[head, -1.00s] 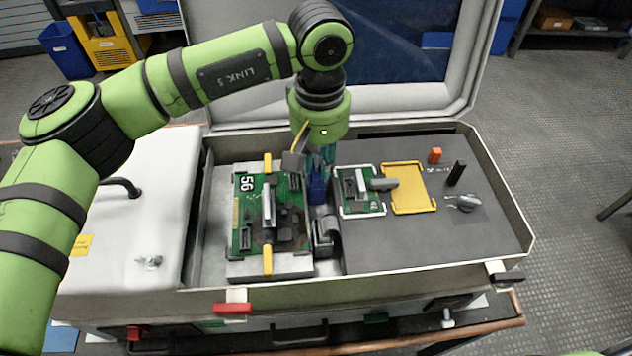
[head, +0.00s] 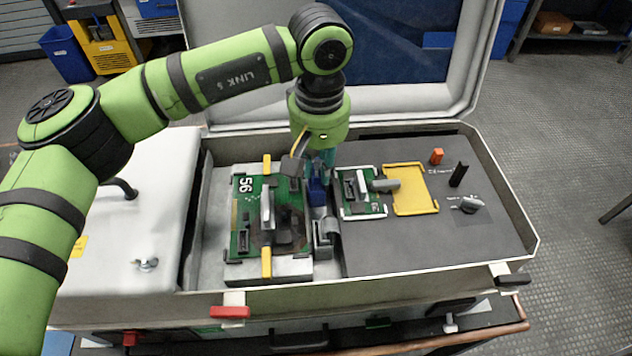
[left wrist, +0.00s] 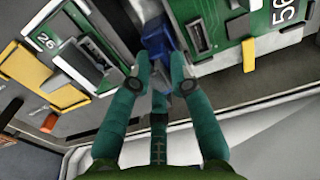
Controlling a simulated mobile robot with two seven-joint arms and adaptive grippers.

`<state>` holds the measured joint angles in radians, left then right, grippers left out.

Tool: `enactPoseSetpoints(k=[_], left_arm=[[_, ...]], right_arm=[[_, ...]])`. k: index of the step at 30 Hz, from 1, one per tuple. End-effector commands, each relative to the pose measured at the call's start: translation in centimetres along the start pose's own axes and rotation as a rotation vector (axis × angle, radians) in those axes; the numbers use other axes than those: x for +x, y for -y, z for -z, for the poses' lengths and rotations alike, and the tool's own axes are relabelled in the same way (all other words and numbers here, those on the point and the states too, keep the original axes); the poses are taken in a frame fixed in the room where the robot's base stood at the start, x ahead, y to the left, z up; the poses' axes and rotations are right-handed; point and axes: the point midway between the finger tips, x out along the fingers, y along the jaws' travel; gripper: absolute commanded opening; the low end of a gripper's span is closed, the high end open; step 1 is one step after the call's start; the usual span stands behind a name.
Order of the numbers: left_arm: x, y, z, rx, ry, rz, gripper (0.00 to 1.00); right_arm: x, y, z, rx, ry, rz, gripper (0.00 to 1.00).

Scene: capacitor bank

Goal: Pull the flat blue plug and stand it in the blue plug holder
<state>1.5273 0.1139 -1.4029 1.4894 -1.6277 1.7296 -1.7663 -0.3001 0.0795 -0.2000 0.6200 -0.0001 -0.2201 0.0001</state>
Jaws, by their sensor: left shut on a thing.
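My left gripper (head: 322,170) points down into the narrow gap between the two green boards, its teal fingers partly hidden by the wrist. It is shut on the flat blue plug (head: 317,191), which shows just below the fingers. In the left wrist view, the blue piece (left wrist: 158,42) lies at and beyond the fingertips (left wrist: 159,68), close beside the large board. I cannot tell the plug apart from a separate blue holder there, nor see whether the plug's lower end is seated. My right gripper is not in view.
The large green board marked 56 (head: 245,215) has yellow handles and lies left of the gripper.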

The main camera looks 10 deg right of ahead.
Motion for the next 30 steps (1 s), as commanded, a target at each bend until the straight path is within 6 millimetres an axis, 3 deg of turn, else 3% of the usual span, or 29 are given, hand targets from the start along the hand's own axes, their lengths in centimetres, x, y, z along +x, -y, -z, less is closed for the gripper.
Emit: enactPoseSetpoints(k=[30], left_arm=[[0.71,-0.03,-0.01,0.008,0.000,0.000,0.00]], right_arm=[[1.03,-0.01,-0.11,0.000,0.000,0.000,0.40]])
